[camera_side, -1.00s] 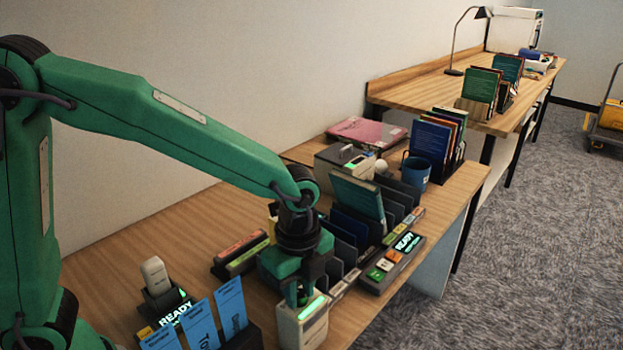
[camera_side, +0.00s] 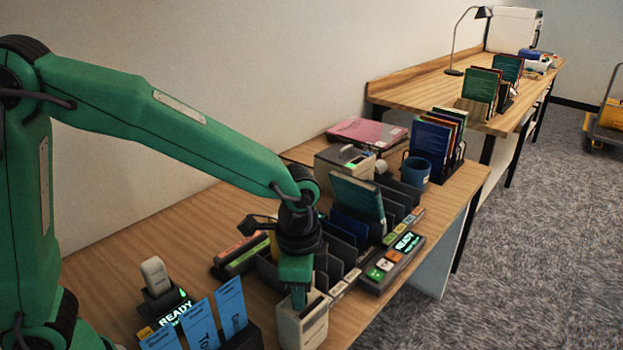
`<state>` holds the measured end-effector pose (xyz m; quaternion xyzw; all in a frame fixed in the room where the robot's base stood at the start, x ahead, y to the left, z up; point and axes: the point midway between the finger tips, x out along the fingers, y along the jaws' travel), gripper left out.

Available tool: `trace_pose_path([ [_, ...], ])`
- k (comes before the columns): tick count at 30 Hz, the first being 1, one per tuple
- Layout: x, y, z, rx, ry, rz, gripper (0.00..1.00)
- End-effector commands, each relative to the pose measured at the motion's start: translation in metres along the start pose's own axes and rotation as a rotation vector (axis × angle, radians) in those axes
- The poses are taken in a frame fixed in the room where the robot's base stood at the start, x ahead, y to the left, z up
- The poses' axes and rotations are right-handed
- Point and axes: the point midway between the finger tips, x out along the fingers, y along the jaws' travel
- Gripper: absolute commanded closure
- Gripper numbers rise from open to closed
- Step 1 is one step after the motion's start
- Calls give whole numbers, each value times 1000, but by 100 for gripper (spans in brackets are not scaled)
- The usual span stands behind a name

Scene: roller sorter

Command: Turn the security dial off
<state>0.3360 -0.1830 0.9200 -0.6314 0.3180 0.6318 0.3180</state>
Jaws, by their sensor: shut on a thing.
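A beige box (camera_side: 305,329) stands at the front edge of the near desk, at the bottom middle of the side view. My gripper (camera_side: 298,301) points down onto its top and is shut on the security dial there. The fingers hide the dial itself, so its pointer cannot be seen. No lit strip shows on the top of the box.
A sorter with dark dividers and a teal book (camera_side: 358,198) stands just behind my gripper. A button panel (camera_side: 392,263) reading READY is to the right. Blue cards (camera_side: 199,325) and a scanner (camera_side: 156,277) in a cradle are to the left. Bare desk (camera_side: 130,240) lies at left.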

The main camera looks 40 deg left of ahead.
Motion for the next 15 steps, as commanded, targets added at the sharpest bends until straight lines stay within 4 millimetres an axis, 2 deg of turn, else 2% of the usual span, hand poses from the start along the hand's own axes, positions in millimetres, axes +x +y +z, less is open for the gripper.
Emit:
trace_pose_path([
  [6, -1, 0, 0, -112, 1, -1, 99],
  [15, -1, 0, -1, -164, 2, -1, 99],
])
